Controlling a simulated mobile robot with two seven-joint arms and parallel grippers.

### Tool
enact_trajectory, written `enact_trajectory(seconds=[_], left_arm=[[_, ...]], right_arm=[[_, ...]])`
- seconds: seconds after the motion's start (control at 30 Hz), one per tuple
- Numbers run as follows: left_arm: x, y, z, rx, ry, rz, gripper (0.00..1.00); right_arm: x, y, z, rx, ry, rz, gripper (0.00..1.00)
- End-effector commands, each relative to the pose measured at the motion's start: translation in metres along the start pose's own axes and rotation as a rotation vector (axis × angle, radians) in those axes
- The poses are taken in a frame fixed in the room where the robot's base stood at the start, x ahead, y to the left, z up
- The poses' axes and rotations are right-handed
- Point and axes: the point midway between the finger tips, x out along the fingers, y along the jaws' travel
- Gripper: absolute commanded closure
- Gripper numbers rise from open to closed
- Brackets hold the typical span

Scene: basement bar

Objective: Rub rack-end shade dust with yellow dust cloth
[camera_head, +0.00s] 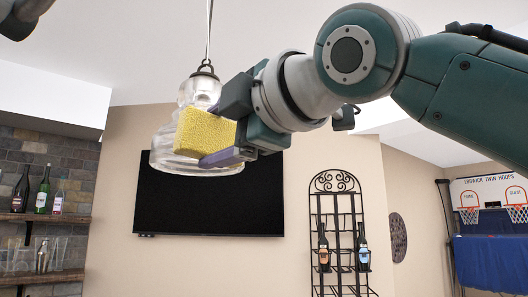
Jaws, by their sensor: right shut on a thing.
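A clear ribbed glass pendant shade (168,155) hangs from a cord at the upper middle. My right gripper (222,128) reaches in from the right and is shut on the yellow dust cloth (204,133), which looks like a thick sponge-like block. The cloth is in front of the shade's right side and hides part of it. I cannot tell whether the cloth touches the glass. No dust can be made out on the visible glass. A dark part of my left arm shows in the top left corner; its fingers are not in view.
A black wall screen (260,205) is behind the shade. A black wire bottle rack (340,215) stands right of it. Shelves with bottles (42,190) are at the left, and a basketball game (490,225) is at the far right.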

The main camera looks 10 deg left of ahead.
Motion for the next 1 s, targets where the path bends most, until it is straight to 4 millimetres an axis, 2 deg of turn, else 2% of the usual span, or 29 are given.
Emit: enact_trajectory(seconds=[0.13, 0.47, 0.6, 0.73, 1.0], left_arm=[[-0.012, -0.001, -0.004, 0.003, -0.001, -0.003, 0.50], [-0.020, -0.003, -0.006, 0.010, -0.001, -0.008, 0.50], [-0.032, -0.004, -0.010, 0.009, -0.001, -0.007, 0.50], [-0.033, -0.004, -0.010, 0.009, -0.001, -0.007, 0.50], [-0.033, -0.003, -0.010, 0.007, -0.001, -0.005, 0.50]], right_arm=[[-0.001, 0.005, 0.016, -0.001, -0.004, -0.001, 0.68], [-0.001, 0.005, 0.031, 0.000, -0.002, -0.001, 0.68], [0.000, 0.008, 0.045, 0.000, -0.005, -0.002, 0.68], [0.002, 0.007, 0.055, -0.002, -0.003, -0.001, 0.68], [0.000, 0.005, 0.058, -0.001, 0.000, 0.001, 0.68]])
